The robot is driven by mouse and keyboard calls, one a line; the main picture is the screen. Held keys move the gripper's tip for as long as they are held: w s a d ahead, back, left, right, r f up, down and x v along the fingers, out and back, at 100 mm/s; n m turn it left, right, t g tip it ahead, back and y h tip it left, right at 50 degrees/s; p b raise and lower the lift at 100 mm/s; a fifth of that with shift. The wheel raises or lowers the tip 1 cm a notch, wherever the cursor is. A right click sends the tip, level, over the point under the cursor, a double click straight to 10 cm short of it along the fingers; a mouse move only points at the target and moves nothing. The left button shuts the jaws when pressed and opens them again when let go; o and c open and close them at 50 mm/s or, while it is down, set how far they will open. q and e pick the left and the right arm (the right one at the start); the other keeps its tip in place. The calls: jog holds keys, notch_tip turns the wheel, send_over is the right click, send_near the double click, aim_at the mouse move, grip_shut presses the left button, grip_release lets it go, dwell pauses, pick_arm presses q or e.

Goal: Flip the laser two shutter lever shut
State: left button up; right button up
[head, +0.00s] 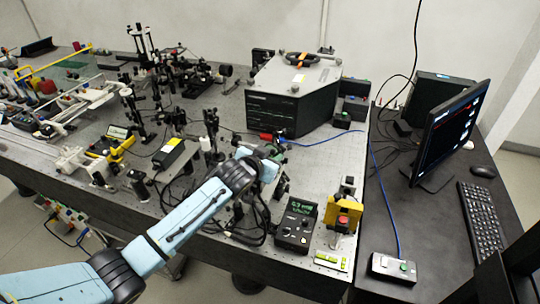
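My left arm reaches in from the lower left. Its gripper (275,152) is over the bench, in front of the large dark spectrometer box (290,105). The fingers are small and partly hidden by the wrist, so I cannot tell whether they are open or hold anything. A small red part (266,137) shows just beyond the gripper; I cannot tell whether it touches. A black laser-like box with a yellow label (168,153) lies left of the arm. I cannot make out which part is the laser two shutter lever, nor its position. My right gripper is not in view.
Optics posts (145,45) crowd the bench's back left. A display box (297,222) and a yellow bracket with a red button (343,218) stand at the front right. A blue cable (375,165) runs to a button box (393,268) on the side desk, which holds a monitor (450,130) and keyboard (481,220).

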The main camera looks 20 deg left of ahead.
pick_arm(q)
grip_shut()
jog(key=shift+a+n+h+p, duration=0.5)
jog(key=shift+n+p, duration=0.1)
jog(key=shift+n, duration=0.2)
grip_release()
jog(key=v, duration=1.3)
jog(key=shift+s, duration=0.2)
